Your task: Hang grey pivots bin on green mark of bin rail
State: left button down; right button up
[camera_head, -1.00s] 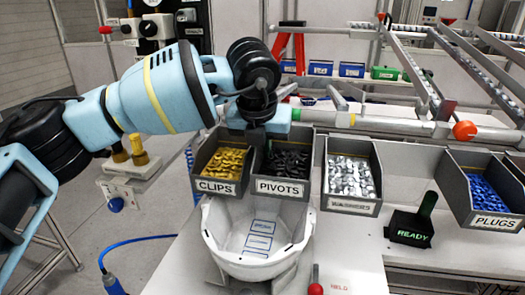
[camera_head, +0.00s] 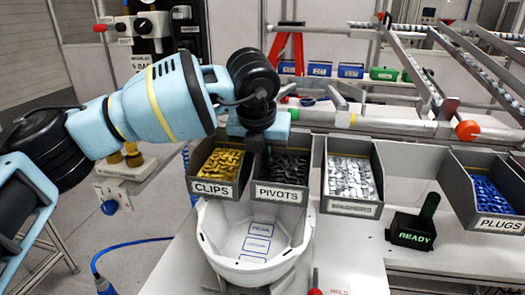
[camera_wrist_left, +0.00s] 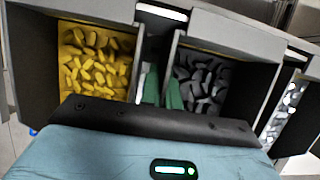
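My left gripper (camera_head: 259,140) is down at the back left of the pivots bin. In the left wrist view two green fingers (camera_wrist_left: 163,92) reach down by the wall between the yellow clips and the pivots bin (camera_wrist_left: 205,80). Whether they are closed on that wall is not clear. A silver rail (camera_head: 400,125) runs behind the bins. My right gripper is not visible.
The clips bin (camera_head: 214,190) is close on the left, the silvery-parts bin (camera_head: 351,207) on the right. The plugs bin (camera_head: 497,222) is at far right.

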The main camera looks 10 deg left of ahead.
pick_arm(q)
jog(key=c, duration=1.6)
grip_release()
jog(key=shift+o, duration=0.2)
jog(key=v, duration=0.7)
jog(key=shift+s+r, duration=0.2)
jog(key=shift+r, duration=0.2)
